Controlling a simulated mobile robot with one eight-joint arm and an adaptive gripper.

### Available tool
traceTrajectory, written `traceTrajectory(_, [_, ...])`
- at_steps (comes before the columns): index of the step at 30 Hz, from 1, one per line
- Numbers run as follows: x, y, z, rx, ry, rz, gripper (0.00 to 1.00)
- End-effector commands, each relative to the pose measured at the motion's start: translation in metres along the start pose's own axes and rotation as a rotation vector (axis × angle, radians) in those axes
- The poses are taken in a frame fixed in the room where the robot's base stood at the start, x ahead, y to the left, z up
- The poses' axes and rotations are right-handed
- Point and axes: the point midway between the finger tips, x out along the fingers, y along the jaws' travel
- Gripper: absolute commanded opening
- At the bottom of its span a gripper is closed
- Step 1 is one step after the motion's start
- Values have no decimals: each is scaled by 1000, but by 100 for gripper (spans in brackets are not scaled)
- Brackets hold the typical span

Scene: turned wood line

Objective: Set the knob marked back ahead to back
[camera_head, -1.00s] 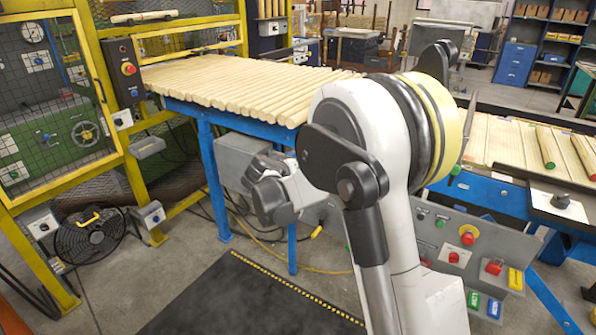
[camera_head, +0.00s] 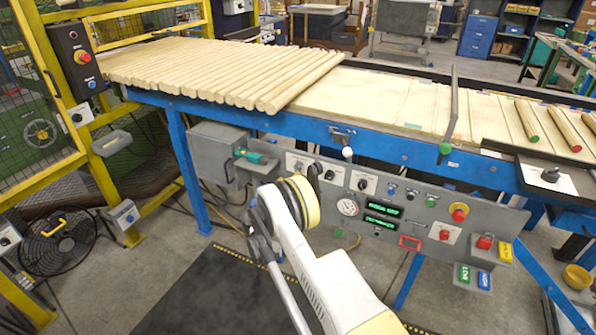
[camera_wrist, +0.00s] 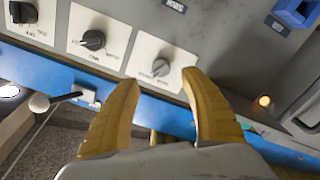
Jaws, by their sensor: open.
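Three selector knobs on white plates sit in a row on the grey control panel (camera_head: 408,205). My gripper (camera_wrist: 160,80) is open and empty. Its two yellow fingers point at the panel, with the grey knob's plate between and beyond the tips. In the head view my wrist hides the fingers.
A blue-framed bench (camera_head: 400,148) runs above the panel. A white-balled lever (camera_wrist: 40,103) sticks out near the knobs. The panel also carries a gauge (camera_head: 348,207), green displays and a red emergency button (camera_head: 459,212). A grey box (camera_head: 216,156) stands left of the knobs.

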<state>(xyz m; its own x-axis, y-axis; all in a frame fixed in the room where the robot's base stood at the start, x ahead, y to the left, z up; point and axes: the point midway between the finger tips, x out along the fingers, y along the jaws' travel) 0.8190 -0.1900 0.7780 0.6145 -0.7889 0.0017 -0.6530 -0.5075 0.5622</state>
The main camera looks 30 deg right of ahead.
Motion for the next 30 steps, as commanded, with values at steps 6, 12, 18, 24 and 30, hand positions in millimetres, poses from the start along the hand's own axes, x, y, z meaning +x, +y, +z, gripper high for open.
traceTrajectory(6, [45,-2,3,0,-2,1,53])
traceTrajectory(12, [69,-1,2,0,-1,-1,53])
traceTrajectory(18, [75,-1,0,0,-1,-1,53])
traceTrajectory(24, [75,0,0,0,-1,-1,42])
traceTrajectory(30, [75,0,0,0,-1,-1,0])
